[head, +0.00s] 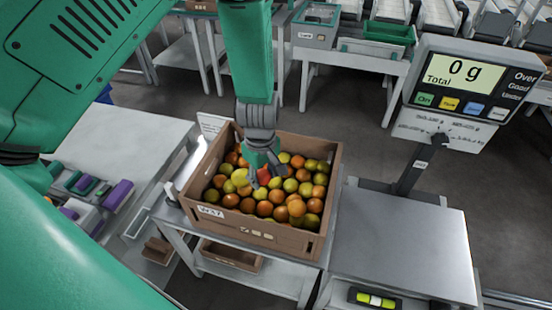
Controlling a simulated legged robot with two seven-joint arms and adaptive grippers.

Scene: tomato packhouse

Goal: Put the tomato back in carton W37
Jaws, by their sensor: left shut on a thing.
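A brown carton (322,241) labelled W37 stands on a metal table in the middle of the head view. It is full of red, orange, yellow and green tomatoes (295,208). My left gripper (258,181) points down inside the carton, at the level of the top tomatoes. It is shut on a tomato (264,174), a red one that shows beside its fingers. The fingers hide part of it, and I cannot tell whether it touches the tomatoes below. My right gripper is not in view.
A scale display (465,75) reading 0 g stands over a bare weighing plate (400,235) right of the carton. A grey table (120,140) with purple and green items stands left. An empty-looking brown carton (232,255) sits on the shelf below.

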